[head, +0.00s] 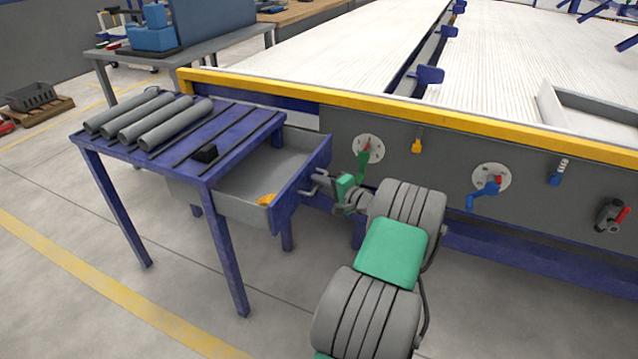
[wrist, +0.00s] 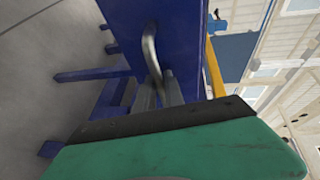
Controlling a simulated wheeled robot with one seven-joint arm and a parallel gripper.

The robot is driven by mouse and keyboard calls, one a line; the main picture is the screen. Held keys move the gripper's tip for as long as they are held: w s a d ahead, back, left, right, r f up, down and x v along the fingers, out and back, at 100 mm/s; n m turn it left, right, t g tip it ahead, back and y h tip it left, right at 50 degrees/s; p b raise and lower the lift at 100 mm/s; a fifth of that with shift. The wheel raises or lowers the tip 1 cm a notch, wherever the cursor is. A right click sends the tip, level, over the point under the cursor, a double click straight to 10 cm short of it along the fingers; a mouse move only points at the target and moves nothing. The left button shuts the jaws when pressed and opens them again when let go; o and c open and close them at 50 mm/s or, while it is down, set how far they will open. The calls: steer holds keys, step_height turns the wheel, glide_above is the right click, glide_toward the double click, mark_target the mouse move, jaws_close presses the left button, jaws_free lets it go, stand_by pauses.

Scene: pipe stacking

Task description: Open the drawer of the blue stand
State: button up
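The blue stand (head: 222,124) is at the left in the head view. Its grey drawer (head: 240,207) is pulled well out toward the right, with its inside showing. The drawer's blue front (head: 300,186) also fills the upper middle of the wrist view (wrist: 185,40). A curved metal handle (wrist: 150,45) is on that front. My gripper (head: 316,186) is at the handle. In the wrist view its two grey fingers (wrist: 158,90) lie on either side of the handle, which fills the narrow gap between them. The exact finger contact is partly hidden.
A large table with a yellow edge (head: 450,117) and a panel of valves (head: 490,178) stands close behind my arm.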

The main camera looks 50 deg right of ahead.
steer(key=o, duration=0.3)
steer(key=shift+o, duration=0.2)
steer(key=s+r+p, duration=0.1)
steer(key=s, duration=0.6)
steer(key=shift+s+a+r+p, duration=0.2)
steer(key=shift+s+p, duration=0.15)
steer(key=shift+p, duration=0.05)
